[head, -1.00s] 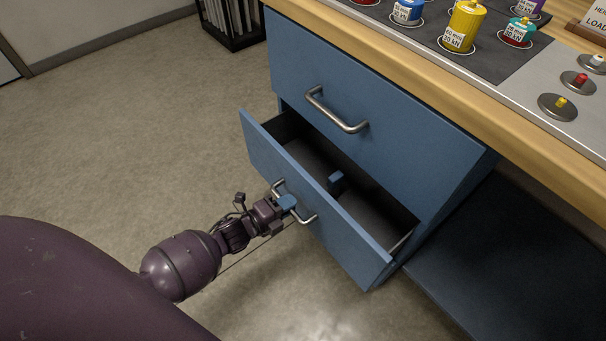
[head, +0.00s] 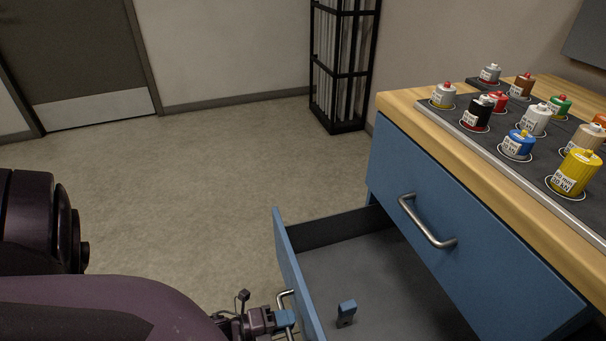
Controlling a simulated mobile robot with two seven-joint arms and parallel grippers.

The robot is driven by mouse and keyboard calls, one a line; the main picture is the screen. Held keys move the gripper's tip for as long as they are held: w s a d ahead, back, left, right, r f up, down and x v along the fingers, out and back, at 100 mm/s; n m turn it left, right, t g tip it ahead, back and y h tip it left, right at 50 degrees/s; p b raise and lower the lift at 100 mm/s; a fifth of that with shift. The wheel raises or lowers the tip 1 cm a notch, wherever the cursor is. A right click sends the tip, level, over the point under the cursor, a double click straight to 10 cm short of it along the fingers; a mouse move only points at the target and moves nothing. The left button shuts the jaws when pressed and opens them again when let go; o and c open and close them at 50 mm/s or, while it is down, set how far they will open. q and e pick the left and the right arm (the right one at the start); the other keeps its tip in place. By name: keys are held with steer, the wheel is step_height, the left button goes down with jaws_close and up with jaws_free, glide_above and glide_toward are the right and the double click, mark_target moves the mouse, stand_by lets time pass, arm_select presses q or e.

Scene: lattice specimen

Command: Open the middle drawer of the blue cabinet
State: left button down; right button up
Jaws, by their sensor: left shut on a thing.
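The blue cabinet (head: 478,262) stands at the right under a wooden worktop. The drawer below its top drawer is pulled well out; its blue front (head: 293,268) faces left and its grey inside (head: 375,270) is visible. A small blue and dark object (head: 346,313) is inside the open drawer. The top drawer is shut, with a metal handle (head: 427,224). My left gripper (head: 287,318) is at the open drawer's handle (head: 287,298), shut on it, at the bottom edge of the view. The cabinet's lower part is out of view. My right gripper is not in view.
Several colored weights (head: 517,144) stand on a dark mat on the wooden worktop (head: 398,101). A black rack (head: 341,62) stands by the back wall. A door (head: 78,60) is at the far left. The floor (head: 210,165) left of the drawer is clear.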

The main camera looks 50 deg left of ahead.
arm_select(q)
steer(key=shift+f+v, duration=0.15)
steer(key=shift+v, duration=0.6)
steer(key=shift+f+v, duration=0.15)
steer(key=shift+v, duration=0.55)
steer(key=c, duration=1.1)
jaws_free()
steer(key=shift+s, duration=0.1)
